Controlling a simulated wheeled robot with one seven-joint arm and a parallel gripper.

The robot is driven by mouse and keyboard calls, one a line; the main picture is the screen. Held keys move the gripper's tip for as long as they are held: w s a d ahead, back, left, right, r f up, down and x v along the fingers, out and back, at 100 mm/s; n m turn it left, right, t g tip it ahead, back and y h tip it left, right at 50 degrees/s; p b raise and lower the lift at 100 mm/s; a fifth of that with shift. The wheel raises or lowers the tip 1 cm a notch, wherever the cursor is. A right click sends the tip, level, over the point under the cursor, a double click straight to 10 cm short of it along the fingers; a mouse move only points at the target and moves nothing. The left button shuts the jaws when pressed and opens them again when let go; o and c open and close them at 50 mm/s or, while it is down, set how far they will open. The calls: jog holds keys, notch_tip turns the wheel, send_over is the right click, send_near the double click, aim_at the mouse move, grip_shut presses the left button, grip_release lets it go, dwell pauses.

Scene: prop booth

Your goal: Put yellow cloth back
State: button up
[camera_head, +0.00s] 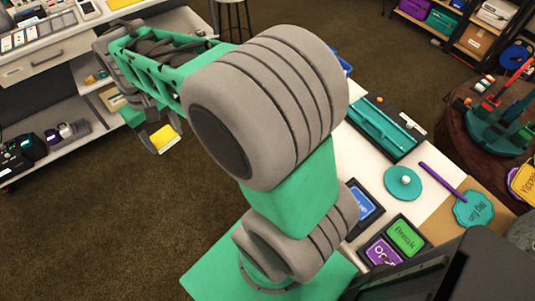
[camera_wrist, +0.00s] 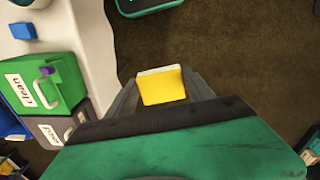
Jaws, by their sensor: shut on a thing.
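The yellow cloth (camera_wrist: 162,87) is a small folded block with a pale upper edge in the wrist view. My gripper (camera_wrist: 160,90) is shut on it and holds it over the dark brown carpet. In the head view the cloth (camera_head: 163,138) shows at the lower end of my gripper (camera_head: 158,137), left of my arm. Nothing touches its lower side there. My arm covers much of the middle of the head view.
In the wrist view, a green box labelled "clean" (camera_wrist: 22,92) and a grey box (camera_wrist: 48,128) stand at left beside a pale surface. In the head view, a white table (camera_head: 428,205) with signs is right; a drawer desk (camera_head: 45,62) is upper left. Carpet between is clear.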

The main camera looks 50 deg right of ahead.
jog(key=s+d+f+m+p, duration=0.2)
jog(key=s+d+f, duration=0.1)
jog(key=s+d, duration=0.4)
jog(key=s+d+f+m+p, duration=0.2)
jog(key=s+d, duration=0.3)
jog(key=d, duration=0.4)
jog(key=s+d+f+m+p, duration=0.1)
jog(key=s+d+f, duration=0.15)
jog(key=s, duration=0.45)
jog(key=s+d+f+m+p, duration=0.2)
jog(key=s+f, duration=0.1)
jog(key=s, duration=0.4)
jog(key=w+d+f+b, duration=0.8)
jog(key=b, duration=0.4)
jog(key=shift+w+d+f, duration=0.3)
jog(key=shift+w+d, duration=0.05)
jog(key=shift+w, duration=0.05)
jog(key=shift+w+d+f+b, duration=0.1)
jog(key=shift+b, duration=0.2)
jog(key=f+b, duration=0.3)
jog(key=f, duration=0.1)
jog(key=shift+w+d, duration=0.3)
jog(key=shift+r, duration=0.2)
jog(key=shift+f, duration=0.15)
jog(key=o, duration=1.2)
